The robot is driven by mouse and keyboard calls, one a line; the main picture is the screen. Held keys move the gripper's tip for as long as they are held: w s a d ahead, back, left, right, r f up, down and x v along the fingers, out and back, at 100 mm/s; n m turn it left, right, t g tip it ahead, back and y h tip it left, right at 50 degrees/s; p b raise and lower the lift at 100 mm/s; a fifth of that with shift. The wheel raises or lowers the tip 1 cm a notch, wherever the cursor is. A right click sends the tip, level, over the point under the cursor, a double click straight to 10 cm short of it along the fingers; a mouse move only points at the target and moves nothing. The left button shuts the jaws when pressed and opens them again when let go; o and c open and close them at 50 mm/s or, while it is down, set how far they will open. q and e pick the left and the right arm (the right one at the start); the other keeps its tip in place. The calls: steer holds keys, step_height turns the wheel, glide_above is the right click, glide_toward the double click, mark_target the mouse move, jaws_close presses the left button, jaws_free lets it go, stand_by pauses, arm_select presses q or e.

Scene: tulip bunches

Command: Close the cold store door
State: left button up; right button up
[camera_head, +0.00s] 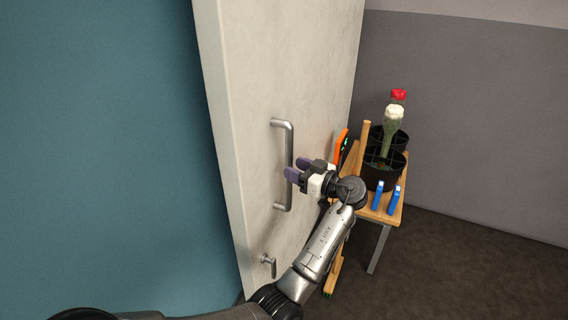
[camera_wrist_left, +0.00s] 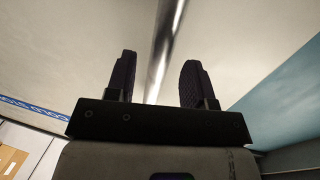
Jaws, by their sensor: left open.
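The cold store door (camera_head: 235,90) is a tall cream panel standing at an angle, its thick left edge showing in the head view. A grey vertical bar handle (camera_head: 289,145) is on its face. My left gripper (camera_head: 297,168) is open at the lower half of this handle. In the left wrist view the handle bar (camera_wrist_left: 165,50) shows in the gap between the two dark fingers of my left gripper (camera_wrist_left: 157,80). I cannot tell how deep the bar lies between them. My right gripper is not in view.
A teal surface (camera_head: 95,150) fills the left. Right of the door, a wooden stand (camera_head: 396,212) holds black buckets (camera_head: 378,178) with red and white tulip bunches (camera_head: 392,120) and blue items (camera_head: 385,194). An orange device (camera_head: 341,143) is close behind my gripper. A small lower fitting (camera_head: 269,266) is on the door.

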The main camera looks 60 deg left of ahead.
arm_select(q)
steer(key=shift+x, duration=2.3)
steer(key=shift+c, duration=0.4)
jaws_close()
